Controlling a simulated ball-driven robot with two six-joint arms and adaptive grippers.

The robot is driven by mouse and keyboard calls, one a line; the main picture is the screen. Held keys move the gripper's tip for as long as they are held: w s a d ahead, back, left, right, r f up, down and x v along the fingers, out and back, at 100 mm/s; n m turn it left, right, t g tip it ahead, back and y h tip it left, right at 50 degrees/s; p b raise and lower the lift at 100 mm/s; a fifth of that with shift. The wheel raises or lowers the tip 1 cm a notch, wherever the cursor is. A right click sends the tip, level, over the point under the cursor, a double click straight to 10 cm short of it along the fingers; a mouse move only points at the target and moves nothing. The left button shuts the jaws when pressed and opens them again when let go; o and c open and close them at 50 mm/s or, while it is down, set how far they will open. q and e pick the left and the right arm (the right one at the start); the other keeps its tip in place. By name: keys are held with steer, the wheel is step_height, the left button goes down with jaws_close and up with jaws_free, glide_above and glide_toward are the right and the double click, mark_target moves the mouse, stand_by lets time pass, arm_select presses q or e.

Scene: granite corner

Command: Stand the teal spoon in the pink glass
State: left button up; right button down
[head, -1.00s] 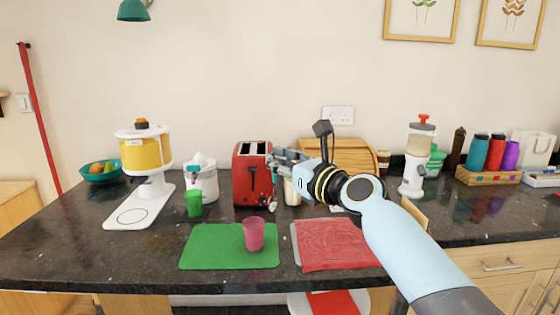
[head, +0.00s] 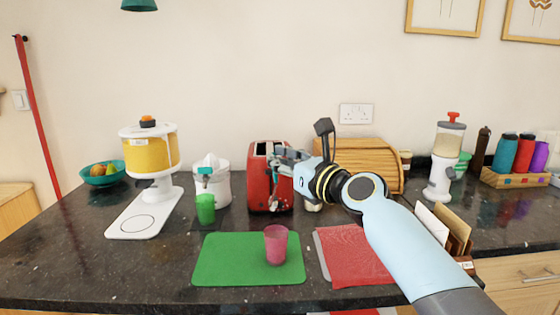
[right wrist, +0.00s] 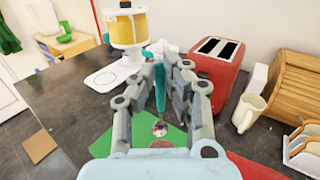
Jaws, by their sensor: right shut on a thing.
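The pink glass (head: 276,246) stands upright on the green mat (head: 225,262), near its right side. My right gripper (head: 280,162) is up in front of the red toaster, above and behind the glass in the head view. It is shut on the teal spoon, whose teal handle (right wrist: 160,88) shows between the fingers in the right wrist view. The spoon's metal bowl (head: 274,204) hangs down, apart from the glass. In the right wrist view the bowl end largely hides what may be the glass. My left gripper is out of view.
A red toaster (head: 260,185) stands behind the glass. A green cup (head: 205,208), a white juicer (head: 221,187) and a yellow dispenser (head: 150,155) are to the left. A red mat (head: 350,256) lies to the right, with a letter holder (head: 455,232) beyond it.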

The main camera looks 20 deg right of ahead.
mark_target(273, 198)
steer(key=shift+s+f+b, duration=0.1)
steer(key=shift+f+b, duration=4.2)
steer(key=shift+f, duration=0.8)
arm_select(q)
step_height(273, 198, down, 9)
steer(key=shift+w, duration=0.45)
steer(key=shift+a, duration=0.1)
arm_select(e)
steer(key=c, duration=1.3)
jaws_free()
steer(key=shift+c, duration=0.2)
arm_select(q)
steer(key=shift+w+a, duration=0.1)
